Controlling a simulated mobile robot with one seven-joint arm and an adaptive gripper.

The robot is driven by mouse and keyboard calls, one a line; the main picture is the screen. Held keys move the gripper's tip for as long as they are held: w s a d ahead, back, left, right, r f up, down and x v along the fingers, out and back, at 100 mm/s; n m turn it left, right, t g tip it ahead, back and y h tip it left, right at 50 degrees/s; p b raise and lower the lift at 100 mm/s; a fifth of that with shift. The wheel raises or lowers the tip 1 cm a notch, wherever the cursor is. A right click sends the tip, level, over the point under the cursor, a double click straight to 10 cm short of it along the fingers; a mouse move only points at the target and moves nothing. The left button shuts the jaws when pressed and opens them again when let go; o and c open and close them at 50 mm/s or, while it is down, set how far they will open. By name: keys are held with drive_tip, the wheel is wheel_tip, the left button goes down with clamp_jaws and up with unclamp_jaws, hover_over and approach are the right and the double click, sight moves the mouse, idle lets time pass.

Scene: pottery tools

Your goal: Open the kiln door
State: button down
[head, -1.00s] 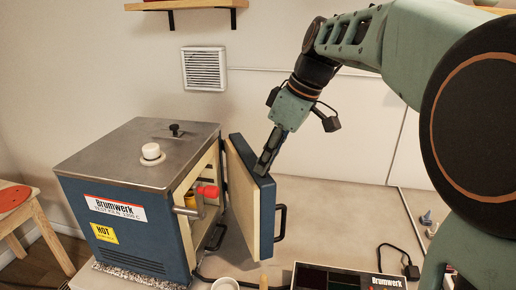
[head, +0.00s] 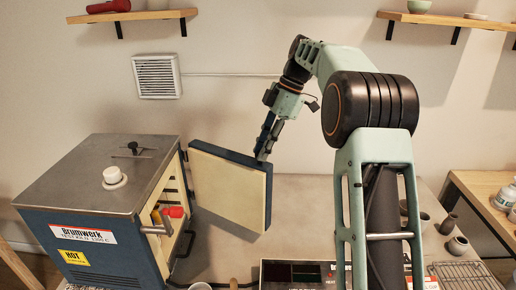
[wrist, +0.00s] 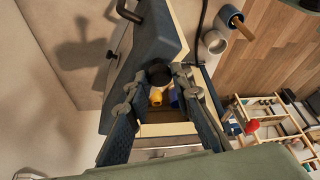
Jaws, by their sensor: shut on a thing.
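The kiln (head: 95,185) is a blue box with a grey metal top at the left of the head view. Its door (head: 232,190) stands wide open, swung out to the right, with its cream inner face toward the head camera. My gripper (head: 263,155) is shut on the door's top edge near its free side. In the wrist view, the blue door (wrist: 145,50) runs up from between the fingers of my gripper (wrist: 157,82), with a dark handle (wrist: 130,10) on its outer face. Much of the kiln's inside is hidden.
A red thing (head: 173,212) shows at the kiln opening. Small pots (head: 457,245) stand at the right. Bare worktop lies behind and beside the door.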

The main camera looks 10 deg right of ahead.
drive_tip(key=shift+w+d+n+g+p, duration=0.15)
drive_tip(key=shift+w+d+n+p, duration=0.2)
drive_tip(key=shift+w, duration=0.55)
drive_tip(key=shift+w+d+n+g+p, duration=0.2)
drive_tip(key=shift+w+d+n, duration=0.25)
drive_tip(key=shift+w, duration=0.55)
drive_tip(key=c, duration=1.7)
unclamp_jaws()
